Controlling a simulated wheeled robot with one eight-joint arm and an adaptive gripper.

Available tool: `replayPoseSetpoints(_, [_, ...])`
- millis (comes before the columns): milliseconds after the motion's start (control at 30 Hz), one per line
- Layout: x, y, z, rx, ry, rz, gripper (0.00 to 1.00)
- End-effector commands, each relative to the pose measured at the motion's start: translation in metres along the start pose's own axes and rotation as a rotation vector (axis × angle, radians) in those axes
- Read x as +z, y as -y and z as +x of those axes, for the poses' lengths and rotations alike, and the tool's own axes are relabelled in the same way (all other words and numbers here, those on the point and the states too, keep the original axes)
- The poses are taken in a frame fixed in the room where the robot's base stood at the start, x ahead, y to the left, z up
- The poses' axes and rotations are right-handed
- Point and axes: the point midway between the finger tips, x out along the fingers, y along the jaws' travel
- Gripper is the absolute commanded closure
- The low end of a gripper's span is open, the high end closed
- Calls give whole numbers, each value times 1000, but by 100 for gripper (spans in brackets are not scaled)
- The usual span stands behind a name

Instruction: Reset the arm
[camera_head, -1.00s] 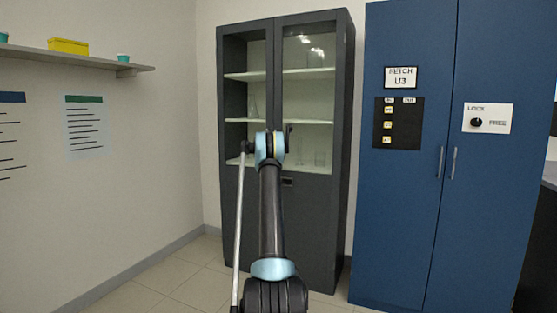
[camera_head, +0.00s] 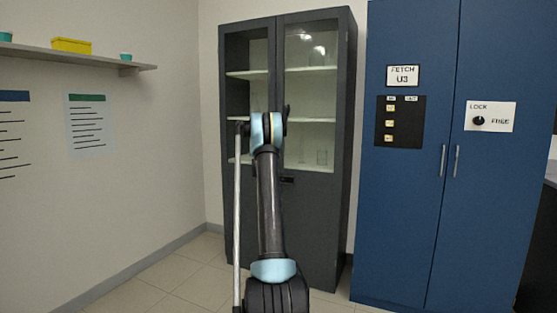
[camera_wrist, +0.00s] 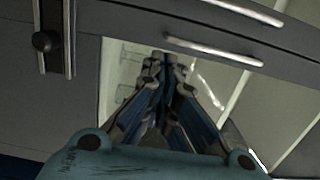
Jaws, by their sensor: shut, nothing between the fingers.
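My arm (camera_head: 268,200) rises in the middle of the head view, in front of the dark grey glass-door cabinet (camera_head: 325,220). My gripper (camera_wrist: 168,65) shows in the wrist view with its dark fingers drawn together at the tips and nothing between them. In the head view the gripper is mostly hidden behind the light blue wrist joint (camera_head: 266,132). Behind the fingers, the wrist view shows grey panels with a pale bar handle (camera_wrist: 214,50). I cannot tell how far the fingers are from them.
A tall blue cabinet (camera_head: 410,220) with a lock dial panel (camera_head: 490,117) stands on the right. A wall shelf (camera_head: 80,58) with a yellow box (camera_head: 72,45) is at upper left. The tiled floor (camera_head: 180,275) is clear at lower left. A dark knob (camera_wrist: 44,42) shows in the wrist view.

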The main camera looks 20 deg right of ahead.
Motion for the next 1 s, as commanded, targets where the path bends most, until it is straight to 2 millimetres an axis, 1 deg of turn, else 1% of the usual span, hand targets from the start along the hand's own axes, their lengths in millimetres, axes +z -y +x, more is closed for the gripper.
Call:
replayPoseSetpoints(33, [1,0,-9,0,1,0,100])
replayPoseSetpoints(200, [2,0,-28,0,0,0,100])
replayPoseSetpoints(300, [3,0,-34,0,0,0,100])
replayPoseSetpoints(467, [4,1,-37,-1,2,-2,100])
replayPoseSetpoints(567, [9,10,-44,-7,25,-16,100])
replayPoseSetpoints(633, [15,22,-55,-18,58,-40,100])
replayPoseSetpoints(767, [32,52,-86,-43,152,-109,100])
replayPoseSetpoints(900, [52,81,-128,-68,267,-198,100])
replayPoseSetpoints(967, [60,91,-148,-76,317,-237,100])
replayPoseSetpoints(1000, [66,96,-161,-80,350,-262,100])
